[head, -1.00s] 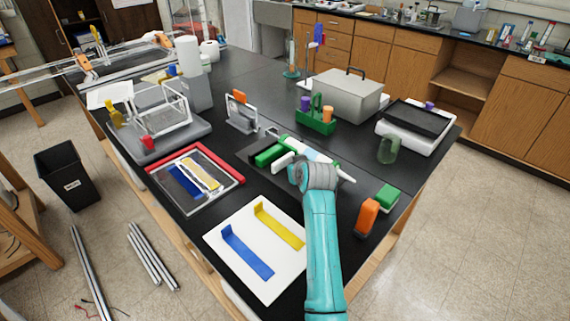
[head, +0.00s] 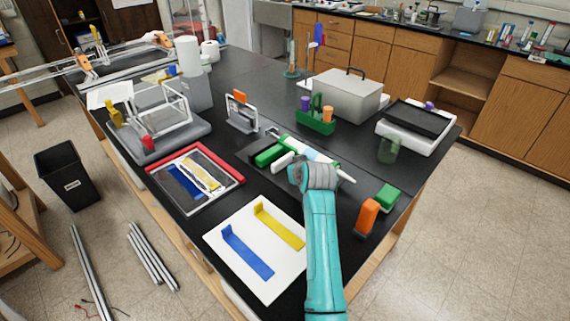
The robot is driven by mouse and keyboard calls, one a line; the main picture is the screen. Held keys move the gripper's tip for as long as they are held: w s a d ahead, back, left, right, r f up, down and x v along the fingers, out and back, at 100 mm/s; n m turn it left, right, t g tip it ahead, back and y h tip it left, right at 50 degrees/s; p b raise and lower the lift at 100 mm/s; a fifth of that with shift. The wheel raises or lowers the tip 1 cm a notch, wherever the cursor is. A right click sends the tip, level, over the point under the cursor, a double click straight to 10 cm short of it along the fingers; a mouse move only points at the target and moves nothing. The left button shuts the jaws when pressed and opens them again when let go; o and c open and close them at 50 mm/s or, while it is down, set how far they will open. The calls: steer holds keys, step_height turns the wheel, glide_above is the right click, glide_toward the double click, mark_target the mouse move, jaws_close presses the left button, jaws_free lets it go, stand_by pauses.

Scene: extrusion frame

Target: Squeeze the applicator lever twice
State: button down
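The applicator lies on the black table near the middle of the head view, with a white and pale blue barrel (head: 312,154), a green rear part (head: 268,156) and a narrow white tip pointing right. A short white piece (head: 283,161) sits beside the green part; I cannot tell for sure whether it is the lever. My turquoise arm reaches up from the bottom, and its grey-capped joint covers part of the applicator's near side. My gripper is hidden behind or below that joint, so its contact with the lever does not show.
A white board (head: 245,285) with blue and yellow strips lies left of my arm. A red-edged tray (head: 238,179) is further left. An orange upright object (head: 368,216) and a green block (head: 388,197) stand close on the right. A green rack (head: 316,127) stands behind the applicator.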

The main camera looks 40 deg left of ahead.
mark_target(285, 163)
steer(key=shift+a, duration=0.15)
steer(key=shift+a, duration=0.3)
steer(key=shift+w+a+r, duration=0.1)
steer(key=shift+a, duration=1.15)
stand_by(2.0)
steer(key=shift+d, duration=1.65)
steer(key=shift+s+d, duration=0.15)
steer(key=shift+d, duration=1.1)
steer(key=shift+s+d, duration=0.15)
steer(key=shift+d, duration=1.1)
steer(key=shift+s+d, duration=0.1)
steer(key=shift+d, duration=1.6)
